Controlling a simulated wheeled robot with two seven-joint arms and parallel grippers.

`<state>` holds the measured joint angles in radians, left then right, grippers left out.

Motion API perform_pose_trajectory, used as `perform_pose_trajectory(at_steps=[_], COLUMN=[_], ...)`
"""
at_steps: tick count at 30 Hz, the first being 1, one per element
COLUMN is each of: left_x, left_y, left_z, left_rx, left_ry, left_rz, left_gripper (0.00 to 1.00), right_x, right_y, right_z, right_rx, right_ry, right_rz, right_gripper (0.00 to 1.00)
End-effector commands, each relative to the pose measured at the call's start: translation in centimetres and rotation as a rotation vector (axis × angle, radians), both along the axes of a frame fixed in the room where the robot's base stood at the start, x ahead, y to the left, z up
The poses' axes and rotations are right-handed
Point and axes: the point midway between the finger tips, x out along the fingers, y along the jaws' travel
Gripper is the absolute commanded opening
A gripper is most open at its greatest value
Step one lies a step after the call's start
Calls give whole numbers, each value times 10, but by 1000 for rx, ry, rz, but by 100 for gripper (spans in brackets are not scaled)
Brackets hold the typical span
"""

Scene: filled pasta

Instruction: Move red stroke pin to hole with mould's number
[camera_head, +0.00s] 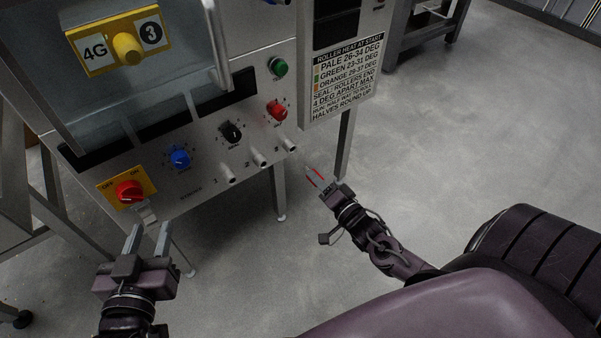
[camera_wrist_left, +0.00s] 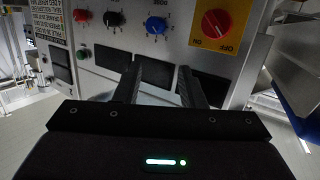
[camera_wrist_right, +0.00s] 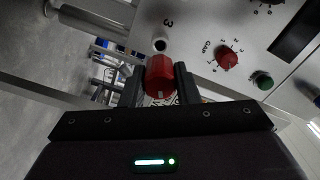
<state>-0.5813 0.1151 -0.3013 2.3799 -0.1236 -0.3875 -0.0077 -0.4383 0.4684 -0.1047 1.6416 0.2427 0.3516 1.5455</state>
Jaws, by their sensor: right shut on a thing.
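My right gripper (camera_head: 314,177) is shut on the red stroke pin (camera_wrist_right: 160,77). The pin's round red head shows between the fingers in the right wrist view. In the head view only slivers of red show there. Three short metal tubes with holes stick out of the panel's lower edge: hole 1 (camera_head: 228,179), hole 2 (camera_head: 259,163) and hole 3 (camera_head: 290,146). The pin is apart from hole 3, to its lower right. The mould (camera_head: 118,42) has a yellow plate marked "4G" and "3". My left gripper (camera_head: 149,240) is open and empty below the red switch.
The panel carries a blue knob (camera_head: 180,158), a black knob (camera_head: 231,132), a red knob (camera_head: 277,110), a green button (camera_head: 278,67) and a red OFF/ON switch (camera_head: 129,191). A heat notice (camera_head: 345,75) hangs at right.

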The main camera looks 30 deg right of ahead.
Motion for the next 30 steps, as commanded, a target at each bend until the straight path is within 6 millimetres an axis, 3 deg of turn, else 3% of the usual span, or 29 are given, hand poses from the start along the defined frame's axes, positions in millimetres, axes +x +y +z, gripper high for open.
perform_pose_trajectory(at_steps=[3,6,20,30], left_x=[-9,-12,-13,-27], left_y=[1,1,1,4], left_z=[-19,-26,-30,-58], left_rx=[30,40,47,98], left_ry=[84,110,129,255], left_rz=[-5,-7,-7,-15], left_gripper=[36,36,36,36], right_x=[-5,-6,-6,-6], right_y=[-7,-9,-9,-9], right_z=[3,3,4,4], right_rx=[-25,-33,-33,-33], right_ry=[0,-1,-3,-4], right_rz=[9,12,12,11], right_gripper=[4,4,4,4])
